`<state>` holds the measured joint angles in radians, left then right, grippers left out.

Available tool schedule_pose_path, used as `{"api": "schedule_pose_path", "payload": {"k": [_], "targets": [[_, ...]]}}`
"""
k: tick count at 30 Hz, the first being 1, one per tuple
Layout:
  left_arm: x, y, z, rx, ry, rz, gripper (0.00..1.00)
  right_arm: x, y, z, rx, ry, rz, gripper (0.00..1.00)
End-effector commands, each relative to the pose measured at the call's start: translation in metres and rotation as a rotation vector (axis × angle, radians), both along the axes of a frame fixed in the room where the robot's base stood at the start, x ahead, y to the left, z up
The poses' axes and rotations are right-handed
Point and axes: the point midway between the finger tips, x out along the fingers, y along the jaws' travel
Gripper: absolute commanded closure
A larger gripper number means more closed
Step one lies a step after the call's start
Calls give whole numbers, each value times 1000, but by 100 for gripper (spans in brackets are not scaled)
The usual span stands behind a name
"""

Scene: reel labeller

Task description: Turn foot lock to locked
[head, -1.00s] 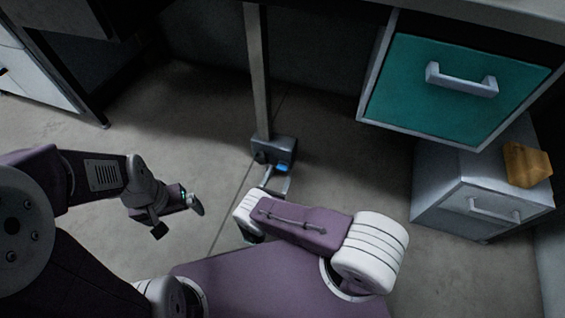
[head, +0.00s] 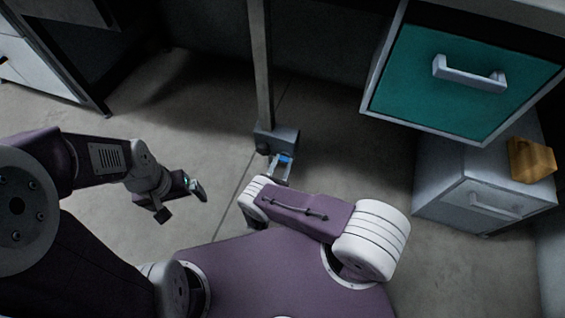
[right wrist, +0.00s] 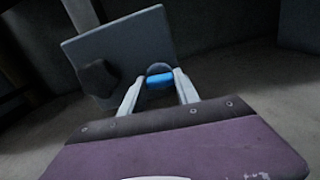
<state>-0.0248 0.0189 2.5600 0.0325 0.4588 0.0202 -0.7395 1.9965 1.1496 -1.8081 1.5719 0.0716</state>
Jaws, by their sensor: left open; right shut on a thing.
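The foot lock is a small blue knob (head: 285,159) on the grey box (head: 277,138) at the foot of the table leg. In the right wrist view the blue knob (right wrist: 160,80) lies across a dark round seat on the front of the grey box (right wrist: 120,45). My right gripper (head: 279,166) is shut on the blue knob, with one pale finger on each side of it. The knob's ends are partly hidden by the fingers. My left gripper (head: 180,203) is open and empty, above the floor at the left, well apart from the lock.
A dark knob (right wrist: 97,78) sticks out of the box beside the blue one. A teal drawer (head: 455,85) hangs at the upper right. A grey cabinet (head: 440,185) below it carries a tan block (head: 531,159). The floor around the leg is clear.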

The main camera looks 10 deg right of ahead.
Motion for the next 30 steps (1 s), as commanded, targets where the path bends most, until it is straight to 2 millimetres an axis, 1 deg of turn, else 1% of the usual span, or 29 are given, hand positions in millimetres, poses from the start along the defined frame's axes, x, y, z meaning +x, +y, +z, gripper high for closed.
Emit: {"api": "schedule_pose_path", "payload": {"k": [8,30], "targets": [[0,0,4,0,0,0,4,0,0,0,172,-116,-1,100],[0,0,18,0,0,0,4,-1,0,0,755,-508,0,100]]}}
